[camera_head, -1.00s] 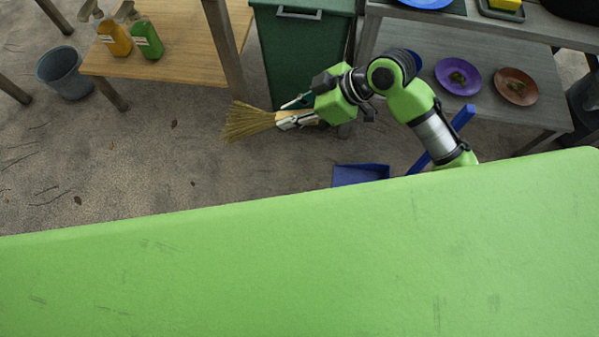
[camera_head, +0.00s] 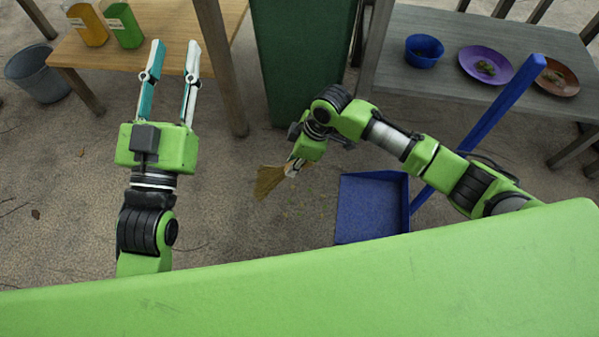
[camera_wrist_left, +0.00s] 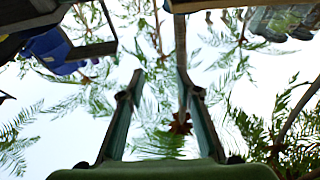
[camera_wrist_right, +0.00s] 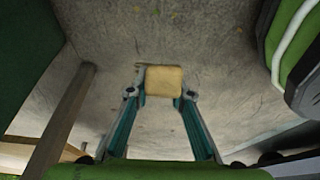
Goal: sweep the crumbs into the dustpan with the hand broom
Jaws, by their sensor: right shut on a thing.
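The hand broom's straw bristles (camera_head: 269,181) point down and left near the floor in the head view. My right gripper (camera_head: 294,167) is shut on the broom. In the right wrist view, a beige block-like part of the broom (camera_wrist_right: 164,81) sits between the fingertips. The blue dustpan (camera_head: 368,208) lies on the floor right of the broom, its long blue handle (camera_head: 500,105) slanting up to the right. Tiny yellowish crumbs (camera_head: 300,211) show faintly between bristles and dustpan. My left gripper (camera_head: 176,52) is open and empty, its fingers apart also in the left wrist view (camera_wrist_left: 158,80).
A wooden table (camera_head: 165,40) with bottles stands at the upper left, a grey bucket (camera_head: 38,75) beside it. A dark green bin (camera_head: 300,60) stands behind the broom. A grey bench (camera_head: 440,75) at the upper right holds a bowl and plates. Floor at left is open.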

